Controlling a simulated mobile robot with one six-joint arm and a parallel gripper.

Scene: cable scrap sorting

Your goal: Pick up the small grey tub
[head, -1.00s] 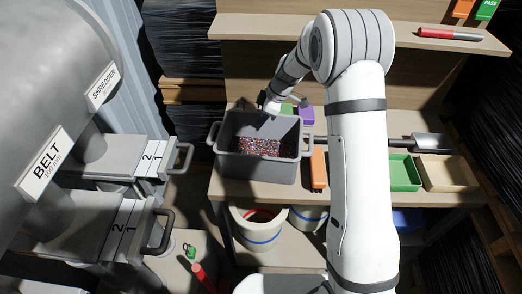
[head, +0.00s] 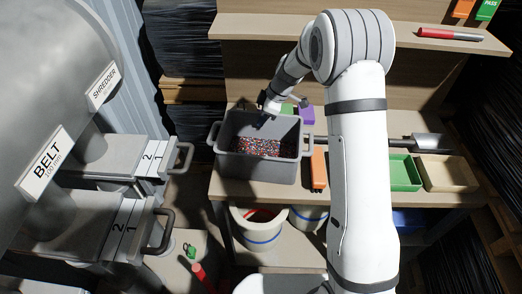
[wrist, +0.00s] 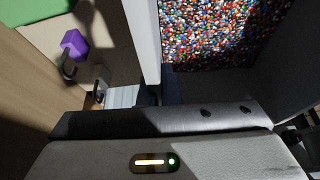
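The grey tub (head: 256,169) stands on the workbench in the head view. It has a handle at each end and holds many-coloured granules (head: 255,147). In the wrist view its pale wall (wrist: 145,40) and the granules (wrist: 220,30) fill the upper middle and right. My gripper (head: 264,118) is at the tub's far side, pointing down by the far rim. The gripper's body covers the bottom of the wrist view.
A purple item (head: 307,115) stands behind the tub to the right, and an orange item (head: 318,167) lies close on its right. A green tray (head: 405,173) and a beige tray (head: 447,173) sit further right. Two grey handled drawers (head: 120,215) jut out at left. A shelf overhangs behind.

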